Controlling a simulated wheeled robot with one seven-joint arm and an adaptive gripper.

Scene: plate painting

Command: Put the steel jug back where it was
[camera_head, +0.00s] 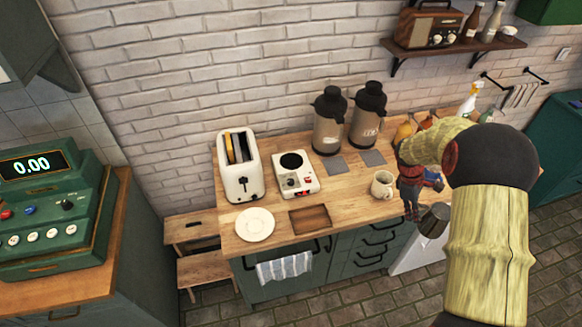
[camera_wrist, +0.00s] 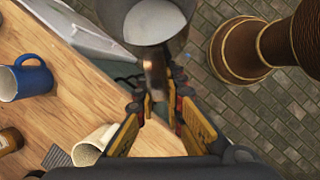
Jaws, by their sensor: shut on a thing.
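The steel jug (camera_head: 435,219) is in my gripper, in front of the counter's front edge at the right. In the wrist view the jug (camera_wrist: 150,42) shows from above, with white contents inside. Its handle (camera_wrist: 156,78) lies between my fingers (camera_wrist: 158,95), and my gripper is shut on it. In the head view my gripper (camera_head: 411,208) is seen from the side, partly covered by my arm. The jug looks clear of the counter and roughly upright.
On the wooden counter (camera_head: 275,226) are a cream mug (camera_head: 381,187), a blue mug (camera_wrist: 25,82), a white plate (camera_head: 255,225), a brown inset panel (camera_head: 310,219), a hot plate (camera_head: 296,176), a toaster (camera_head: 241,180), two flasks (camera_head: 328,130) and grey mats (camera_head: 335,167). A white panel (camera_head: 418,256) juts out below.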

